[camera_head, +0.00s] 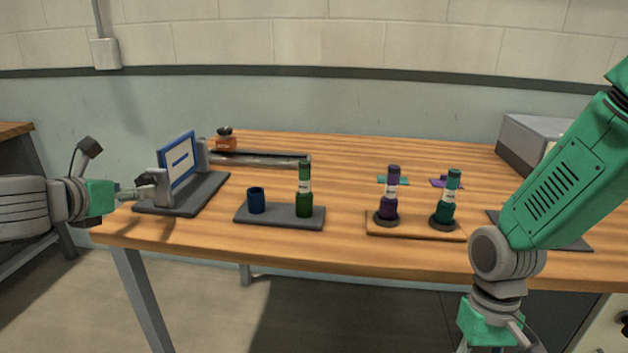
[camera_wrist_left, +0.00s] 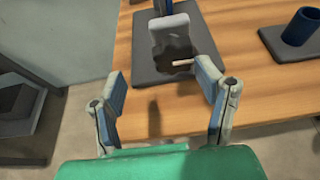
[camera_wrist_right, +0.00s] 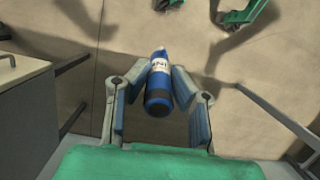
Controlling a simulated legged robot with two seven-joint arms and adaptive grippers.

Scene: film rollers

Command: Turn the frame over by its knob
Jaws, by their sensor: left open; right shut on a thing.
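The blue-rimmed frame (camera_head: 179,160) with a pale panel and a blue bar stands upright between two grey posts on a dark base (camera_head: 205,195) at the table's left. Its dark knob (camera_wrist_left: 176,58), with a pale pin sticking out, faces my left gripper (camera_wrist_left: 162,88). That gripper is open, its fingers on either side of and just short of the knob; it also shows in the head view (camera_head: 142,188). My right gripper (camera_wrist_right: 158,78) is shut on a blue bottle (camera_wrist_right: 159,98) with a white label, over the floor. The right fingers are outside the head view.
A dark tray (camera_head: 280,216) holds a blue cup (camera_head: 256,200) and a green bottle (camera_head: 304,192). A wooden stand (camera_head: 415,228) holds a purple bottle (camera_head: 391,190) and a teal bottle (camera_head: 450,195). A grey rail (camera_head: 262,159) lies behind. A grey box (camera_head: 530,142) stands back right.

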